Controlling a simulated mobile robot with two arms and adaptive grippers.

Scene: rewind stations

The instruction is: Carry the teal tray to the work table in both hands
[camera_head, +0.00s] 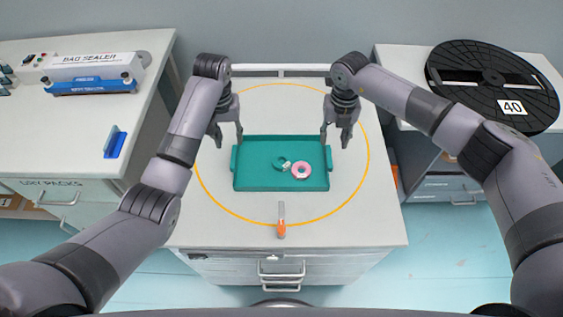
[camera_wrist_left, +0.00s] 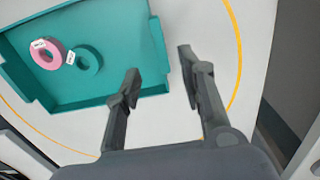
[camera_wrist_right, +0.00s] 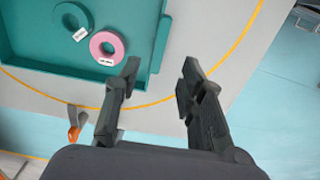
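The teal tray (camera_head: 250,148) lies inside an orange ring on the middle table (camera_head: 350,232). It holds a pink roll (camera_head: 294,173) and a teal roll (camera_head: 276,160), each with a white label. My left gripper (camera_head: 228,140) is open at the tray's left end. In the left wrist view, the tray's end handle (camera_wrist_left: 159,45) lies at the gap between its fingertips. My right gripper (camera_head: 335,143) is open at the right end. In the right wrist view, that handle (camera_wrist_right: 160,45) lies at the gap between its fingertips. Neither gripper is visibly closed on the tray.
An orange-handled tool (camera_head: 281,229) lies at the table's front, near the ring. A left counter carries a bag sealer (camera_head: 92,68) and a blue holder (camera_head: 115,143). A right cabinet carries a large black reel (camera_head: 470,60) marked 40. Blue floor (camera_head: 440,260) shows between the units.

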